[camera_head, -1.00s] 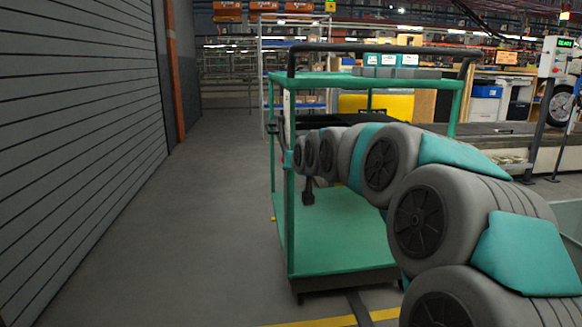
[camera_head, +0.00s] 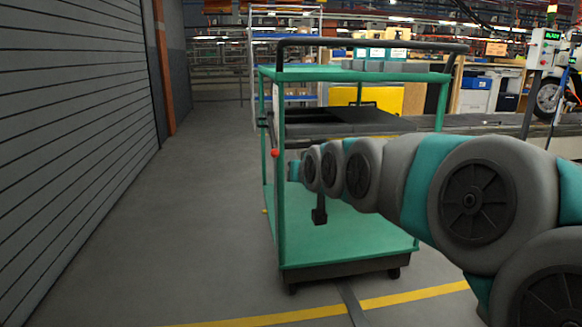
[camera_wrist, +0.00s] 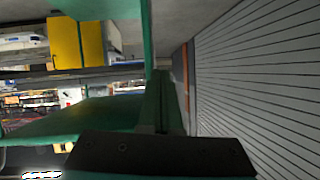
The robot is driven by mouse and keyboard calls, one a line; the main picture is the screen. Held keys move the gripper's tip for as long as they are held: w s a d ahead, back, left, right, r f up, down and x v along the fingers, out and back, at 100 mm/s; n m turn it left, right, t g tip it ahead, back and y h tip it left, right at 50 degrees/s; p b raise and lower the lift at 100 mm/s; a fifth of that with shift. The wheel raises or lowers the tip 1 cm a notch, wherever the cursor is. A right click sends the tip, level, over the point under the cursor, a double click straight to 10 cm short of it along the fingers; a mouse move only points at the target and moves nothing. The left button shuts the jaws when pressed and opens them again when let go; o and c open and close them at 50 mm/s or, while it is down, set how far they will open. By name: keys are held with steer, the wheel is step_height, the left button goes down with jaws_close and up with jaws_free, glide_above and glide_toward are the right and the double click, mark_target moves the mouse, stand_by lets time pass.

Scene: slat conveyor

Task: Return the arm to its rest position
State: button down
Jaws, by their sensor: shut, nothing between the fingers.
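My arm (camera_head: 475,200), grey with teal bands, reaches from the lower right across the front of the green cart in the head view. Its far end (camera_head: 295,170) is beside the cart's front left post. A small dark part of mine (camera_head: 319,212) hangs below the wrist, in front of the lower shelf. In the wrist view, the dark plate of my gripper (camera_wrist: 165,155) fills the bottom edge. My gripper is shut with nothing in it; its fingertips are hard to make out.
The green cart (camera_head: 350,245) has a black handle and grey boxes on top. A slatted shutter wall (camera_head: 75,130) is at left, with clear floor (camera_head: 200,200) between. A conveyor (camera_head: 480,122) and yellow box (camera_head: 385,98) are behind the cart. A yellow floor line crosses in front.

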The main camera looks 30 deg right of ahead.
steer(key=shift+s+a+f, duration=0.1)
steer(key=shift+s+f, duration=0.05)
steer(key=shift+s, duration=0.2)
stand_by(0.3)
steer(key=s+a+f+n+g+y, duration=0.1)
steer(key=s+a+f+g, duration=0.4)
steer(key=s+f, duration=0.4)
steer(key=s+a+f+n+g+y, duration=0.15)
steer(key=s+a+f+g, duration=0.25)
steer(key=s+a+f, duration=0.5)
steer(key=s+a+f+n+g, duration=0.1)
steer(key=s+f+g, duration=0.2)
steer(key=s, duration=0.5)
steer(key=s+f+g, duration=0.2)
steer(key=s+f, duration=0.1)
steer(key=s, duration=0.5)
step_height(320, 180, up, 12)
steer(key=s+p, duration=0.1)
steer(key=p, duration=1.1)
steer(key=shift+s+a+f+g, duration=0.15)
steer(key=shift+s+a+g, duration=0.1)
steer(key=shift+g, duration=0.15)
